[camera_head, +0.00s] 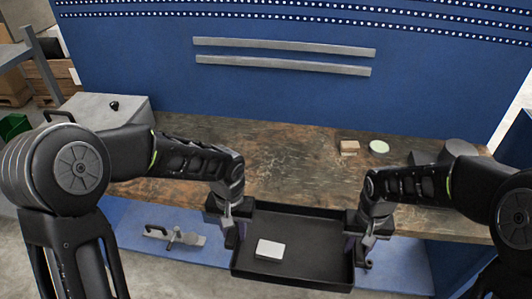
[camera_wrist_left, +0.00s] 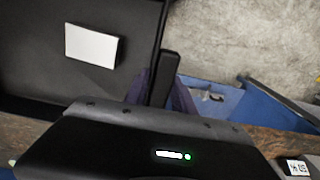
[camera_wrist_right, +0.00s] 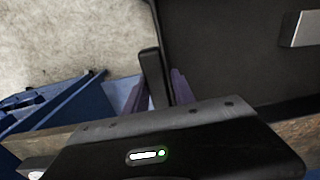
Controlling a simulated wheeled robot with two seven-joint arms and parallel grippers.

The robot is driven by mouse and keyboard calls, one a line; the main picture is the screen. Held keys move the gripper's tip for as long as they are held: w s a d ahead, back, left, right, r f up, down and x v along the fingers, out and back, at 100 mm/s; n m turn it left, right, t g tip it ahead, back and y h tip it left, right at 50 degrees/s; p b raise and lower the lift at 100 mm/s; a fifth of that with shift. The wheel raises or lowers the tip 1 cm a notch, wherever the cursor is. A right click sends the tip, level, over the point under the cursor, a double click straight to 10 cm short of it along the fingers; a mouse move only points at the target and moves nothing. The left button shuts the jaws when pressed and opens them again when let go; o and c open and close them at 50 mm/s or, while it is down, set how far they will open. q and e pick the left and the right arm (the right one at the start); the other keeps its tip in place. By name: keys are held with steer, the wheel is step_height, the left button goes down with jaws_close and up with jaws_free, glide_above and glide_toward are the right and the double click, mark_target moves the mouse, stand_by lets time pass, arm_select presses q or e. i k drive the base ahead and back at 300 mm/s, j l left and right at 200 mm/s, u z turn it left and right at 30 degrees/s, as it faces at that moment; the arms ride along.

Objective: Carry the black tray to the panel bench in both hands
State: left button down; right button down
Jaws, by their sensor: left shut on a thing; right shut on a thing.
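The black tray (camera_head: 310,262) is held level between my two grippers at the front edge of the panel bench (camera_head: 285,165). A small white box (camera_head: 270,249) lies in the tray, left of its middle; it also shows in the left wrist view (camera_wrist_left: 91,45) and partly in the right wrist view (camera_wrist_right: 301,29). My left gripper (camera_head: 231,232) is shut on the tray's left wall. My right gripper (camera_head: 364,246) is shut on the tray's right wall. The tray's far edge is close to the bench edge; whether they touch I cannot tell.
Small wooden blocks (camera_head: 348,147), a pale green round dish (camera_head: 379,147) and a grey object (camera_head: 458,152) stand on the bench's right part. A grey box (camera_head: 108,109) is at its left end. The bench top's middle is clear. A tool lies on the lower blue shelf (camera_head: 175,238).

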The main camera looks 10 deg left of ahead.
mark_target(269, 168)
steer(key=i+j, duration=0.2)
steer(key=i, duration=0.15)
steer(key=i+j, duration=0.2)
steer(key=i, duration=0.15)
steer(key=i+j, duration=0.15)
steer(key=i, duration=0.25)
